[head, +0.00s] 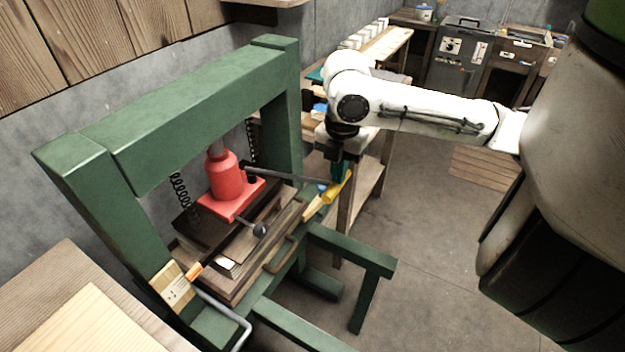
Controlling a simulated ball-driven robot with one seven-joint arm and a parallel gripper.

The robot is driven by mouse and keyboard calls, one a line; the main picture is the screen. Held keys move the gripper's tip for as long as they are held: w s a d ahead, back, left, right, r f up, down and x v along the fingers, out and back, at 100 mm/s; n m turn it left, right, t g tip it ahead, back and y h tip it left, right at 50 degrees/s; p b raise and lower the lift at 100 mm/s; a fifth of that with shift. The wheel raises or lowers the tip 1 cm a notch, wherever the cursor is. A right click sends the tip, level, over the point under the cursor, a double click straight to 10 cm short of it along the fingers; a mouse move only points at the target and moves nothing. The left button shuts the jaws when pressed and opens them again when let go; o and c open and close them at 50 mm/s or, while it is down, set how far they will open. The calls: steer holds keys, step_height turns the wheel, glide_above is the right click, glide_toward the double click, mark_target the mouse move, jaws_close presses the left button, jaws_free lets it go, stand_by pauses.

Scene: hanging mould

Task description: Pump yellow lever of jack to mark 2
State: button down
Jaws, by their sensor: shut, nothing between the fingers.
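A red jack (226,180) stands upright inside a green press frame (200,105). A dark lever bar runs from the jack to the right and ends in a yellow lever grip (334,190). My gripper (339,176) points down at this yellow end, shut and with nothing held. It overlaps the grip in the picture; whether it touches it I cannot tell. A pale wooden mark plate (172,287) with an orange pointer (194,270) is on the frame's near left post. Its marks are too small to read.
A dark ball knob (260,229) sticks out in front of the jack. Stacked boards (240,250) lie under it. Green legs (350,250) reach out to the right. A wooden bench (90,310) is at near left. The floor (430,270) at right is clear.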

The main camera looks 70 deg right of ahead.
step_height(320, 180, down, 14)
steer(key=b, duration=1.1)
step_height(320, 180, up, 14)
steer(key=p, duration=1.1)
steer(key=shift+f+p, duration=0.15)
steer(key=shift+p, duration=0.2)
steer(key=shift+f, duration=0.25)
step_height(320, 180, down, 13)
steer(key=b, duration=1.2)
step_height(320, 180, up, 14)
steer(key=p, duration=1.1)
steer(key=shift+f+p, duration=0.25)
steer(key=shift+p, duration=0.1)
steer(key=shift+f, duration=0.1)
